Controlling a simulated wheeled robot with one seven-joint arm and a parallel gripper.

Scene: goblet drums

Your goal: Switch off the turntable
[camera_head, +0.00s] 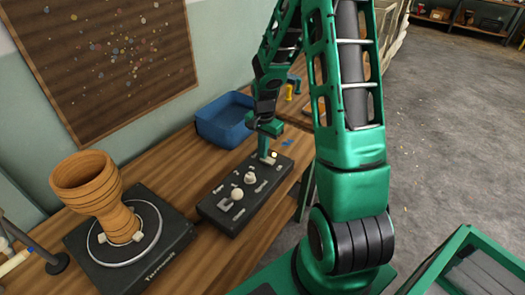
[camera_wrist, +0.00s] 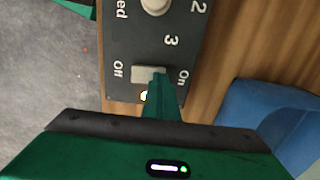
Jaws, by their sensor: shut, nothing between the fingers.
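The dark control box (camera_head: 222,207) lies on the wooden bench, with pale knobs and printed labels. At its far end is a pale switch (camera_wrist: 147,74), with "Off" on its left and "On" on its right in the wrist view. My gripper (camera_head: 266,157) is shut and empty, pointing down. In the wrist view its fingertips (camera_wrist: 160,73) overlap the switch's On-side end; I cannot tell whether they touch. The turntable (camera_head: 160,240) stands at left.
A carved wooden goblet drum (camera_head: 92,190) stands on the turntable. A blue bin (camera_head: 222,122) sits behind the control box, near my gripper. A dark stand (camera_head: 55,263) is at the far left. Grey open floor (camera_head: 450,130) lies to the right of the bench.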

